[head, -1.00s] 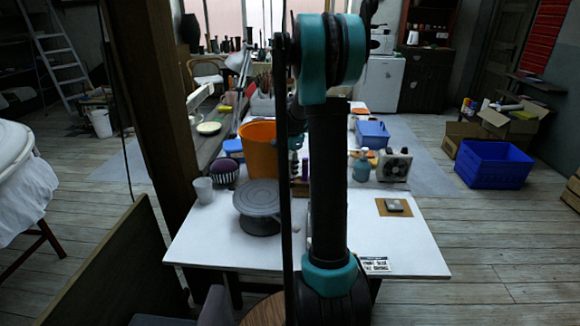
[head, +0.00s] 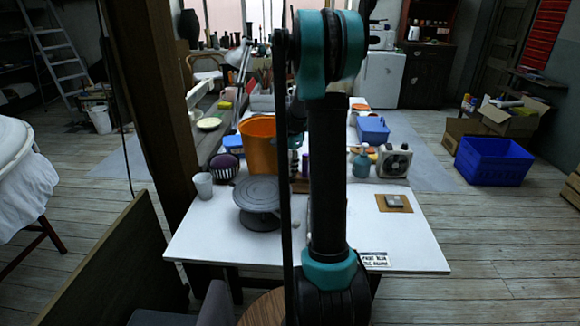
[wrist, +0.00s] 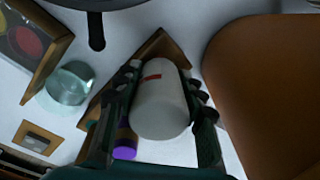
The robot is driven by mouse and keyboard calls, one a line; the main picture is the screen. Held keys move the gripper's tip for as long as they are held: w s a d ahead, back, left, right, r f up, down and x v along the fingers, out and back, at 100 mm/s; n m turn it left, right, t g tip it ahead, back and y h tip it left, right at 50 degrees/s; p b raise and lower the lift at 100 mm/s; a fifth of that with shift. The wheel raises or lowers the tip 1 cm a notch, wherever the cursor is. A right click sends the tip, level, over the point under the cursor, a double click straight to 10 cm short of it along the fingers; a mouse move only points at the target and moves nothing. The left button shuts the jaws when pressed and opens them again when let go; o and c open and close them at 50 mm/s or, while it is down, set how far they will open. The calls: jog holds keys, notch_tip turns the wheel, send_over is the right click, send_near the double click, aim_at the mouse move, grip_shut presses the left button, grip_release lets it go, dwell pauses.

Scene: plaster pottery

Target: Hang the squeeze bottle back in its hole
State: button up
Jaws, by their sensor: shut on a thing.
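My gripper (wrist: 160,75) is shut on a white squeeze bottle (wrist: 160,105) with a red mark, seen in the wrist view. A finger lies along each side of it. Behind the bottle is a wooden rack (wrist: 178,47), largely covered by the bottle and fingers. Its holes do not show, and I cannot tell whether the bottle touches it. A purple-banded bottle (wrist: 126,140) is beside the left finger. In the head view the rack (head: 300,186) stands on the table, partly behind my arm, which hides most of the gripper and the held bottle.
An orange bucket (head: 257,145) stands close to the rack and fills the right of the wrist view (wrist: 265,90). A grey turntable (head: 259,194) is nearer the front. A blue-green spray bottle (head: 361,163) and a fan (head: 394,162) stand right. The white table's front (head: 215,240) is mostly clear.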

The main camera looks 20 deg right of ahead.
jog(key=shift+f, duration=0.25)
jog(key=o, duration=0.8)
jog(key=shift+c, duration=0.2)
